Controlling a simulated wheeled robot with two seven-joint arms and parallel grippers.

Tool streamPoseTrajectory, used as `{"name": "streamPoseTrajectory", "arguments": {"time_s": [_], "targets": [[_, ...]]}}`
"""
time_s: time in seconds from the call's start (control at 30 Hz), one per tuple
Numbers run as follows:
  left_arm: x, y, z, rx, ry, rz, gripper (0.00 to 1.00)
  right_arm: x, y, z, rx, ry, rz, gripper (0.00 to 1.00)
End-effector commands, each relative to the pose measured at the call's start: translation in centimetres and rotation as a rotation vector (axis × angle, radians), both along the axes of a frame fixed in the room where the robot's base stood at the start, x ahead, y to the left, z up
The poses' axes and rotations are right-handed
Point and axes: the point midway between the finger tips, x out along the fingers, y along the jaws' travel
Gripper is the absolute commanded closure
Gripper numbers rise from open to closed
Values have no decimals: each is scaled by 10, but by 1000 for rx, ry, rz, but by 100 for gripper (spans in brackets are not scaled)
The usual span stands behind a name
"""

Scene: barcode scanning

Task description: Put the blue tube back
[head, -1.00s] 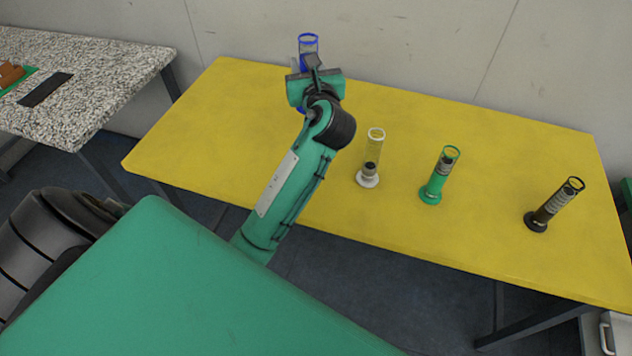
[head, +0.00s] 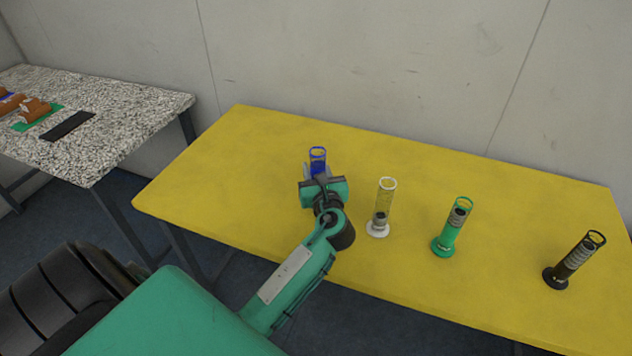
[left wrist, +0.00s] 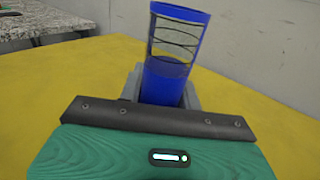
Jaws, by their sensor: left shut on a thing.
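The blue tube (head: 317,159) is a clear cylinder with a blue rim and blue lower part. My left gripper (head: 319,175) is shut on it over the left part of the yellow table (head: 232,170). In the left wrist view the tube (left wrist: 172,62) stands nearly upright, leaning a little, between the fingers of the gripper (left wrist: 163,88). Its base is hidden behind the gripper, so I cannot tell whether it touches the table. My right gripper is not in view.
To the right on the table stand a white tube (head: 384,208), a green tube (head: 452,228) and a black tube (head: 575,260). A speckled table (head: 130,105) on the left holds several orange-brown items and a dark slab (head: 68,126). The table's back strip is clear.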

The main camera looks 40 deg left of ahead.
Motion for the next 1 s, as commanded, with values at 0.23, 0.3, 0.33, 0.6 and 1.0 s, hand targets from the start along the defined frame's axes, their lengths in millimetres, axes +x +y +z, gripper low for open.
{"name": "streamPoseTrajectory", "arguments": {"time_s": [0.23,0.3,0.33,0.6,1.0], "targets": [[0,0,-35,3,3,-1,97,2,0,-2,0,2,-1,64],[0,0,-37,1,1,-1,97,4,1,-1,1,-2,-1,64],[0,0,-38,1,1,-1,97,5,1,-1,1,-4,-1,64],[0,0,-39,1,1,-1,97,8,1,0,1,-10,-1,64],[0,0,-40,1,2,0,44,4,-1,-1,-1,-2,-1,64]]}}
